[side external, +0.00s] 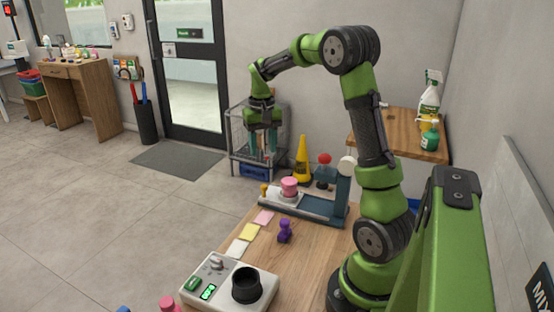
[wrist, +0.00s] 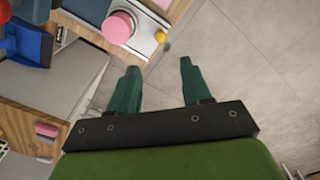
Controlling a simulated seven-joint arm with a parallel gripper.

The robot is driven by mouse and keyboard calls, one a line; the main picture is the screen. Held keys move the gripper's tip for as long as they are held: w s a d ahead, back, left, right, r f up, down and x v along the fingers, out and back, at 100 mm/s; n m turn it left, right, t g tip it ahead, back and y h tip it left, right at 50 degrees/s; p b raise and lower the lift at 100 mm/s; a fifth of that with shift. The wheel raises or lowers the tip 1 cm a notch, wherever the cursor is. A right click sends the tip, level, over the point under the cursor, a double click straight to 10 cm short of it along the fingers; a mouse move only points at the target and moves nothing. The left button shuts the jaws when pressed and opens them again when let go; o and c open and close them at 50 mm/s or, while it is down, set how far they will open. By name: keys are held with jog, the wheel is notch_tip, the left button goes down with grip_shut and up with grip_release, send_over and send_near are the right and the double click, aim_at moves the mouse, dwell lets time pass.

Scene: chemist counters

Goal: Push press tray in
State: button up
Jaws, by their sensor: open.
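The press (side external: 322,206) stands on the wooden counter, with a blue-grey base and an upright column. Its light tray (side external: 287,200) extends out to the left and carries a pink round piece (side external: 289,184). A small yellow knob (side external: 264,190) is at the tray's outer end. In the wrist view the tray (wrist: 143,43), pink piece (wrist: 118,27) and yellow knob (wrist: 160,37) are at the top, beyond my fingertips. My gripper (wrist: 157,66) is open and empty, its teal fingers apart. In the side view it (side external: 263,150) hangs above and behind the tray's outer end, not touching it.
A yellow cone-shaped bottle (side external: 302,162) and a red-topped flask (side external: 324,168) stand behind the press. A purple object (side external: 285,231) and coloured notes (side external: 251,231) lie in front. A mixer (side external: 230,286) stands nearer. A wire rack (side external: 240,138) is behind my gripper.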

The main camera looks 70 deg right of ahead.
aim_at(264, 185)
notch_tip(264, 185, down, 13)
jog(key=shift+r, duration=0.2)
grip_shut()
dwell(0.3)
